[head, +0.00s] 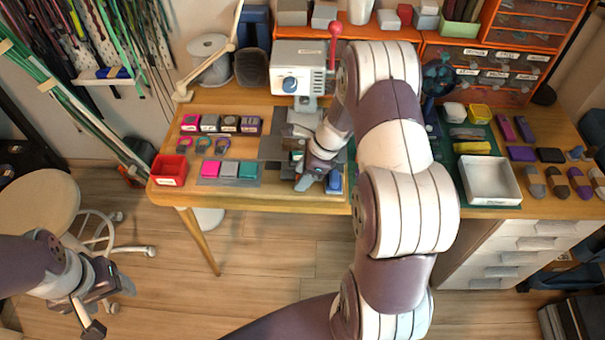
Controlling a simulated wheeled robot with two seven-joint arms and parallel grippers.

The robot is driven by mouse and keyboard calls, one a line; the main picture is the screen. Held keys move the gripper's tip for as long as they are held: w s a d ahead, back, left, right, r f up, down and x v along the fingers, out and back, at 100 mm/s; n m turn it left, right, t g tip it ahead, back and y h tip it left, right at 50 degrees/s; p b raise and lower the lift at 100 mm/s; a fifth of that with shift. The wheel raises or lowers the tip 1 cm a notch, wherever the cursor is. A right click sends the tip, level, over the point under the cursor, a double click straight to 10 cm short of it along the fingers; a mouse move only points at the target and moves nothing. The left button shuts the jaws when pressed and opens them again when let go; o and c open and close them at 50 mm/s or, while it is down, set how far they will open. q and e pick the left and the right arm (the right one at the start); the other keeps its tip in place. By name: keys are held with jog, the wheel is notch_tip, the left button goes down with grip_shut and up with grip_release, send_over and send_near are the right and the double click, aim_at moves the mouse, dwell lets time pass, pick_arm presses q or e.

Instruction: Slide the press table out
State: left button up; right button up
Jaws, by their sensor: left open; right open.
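The press (298,78) is a white machine with a blue knob and a red-knobbed lever, standing at the back of the wooden workbench. Grey metal plates (272,147) lie below and in front of it; I cannot tell which part is the sliding press table. My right gripper (318,180) is open at the bench's front edge, in front of the press. It hides part of the plates, and contact is unclear. My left gripper (88,312) is open and empty, low at the left, away from the bench.
A white tray (489,181) lies right, beyond my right arm. Orange drawers (490,68) stand behind. A round stool (38,203) is at the left.

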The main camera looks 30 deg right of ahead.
jog(key=p+v, duration=0.1)
jog(key=v, duration=1.1)
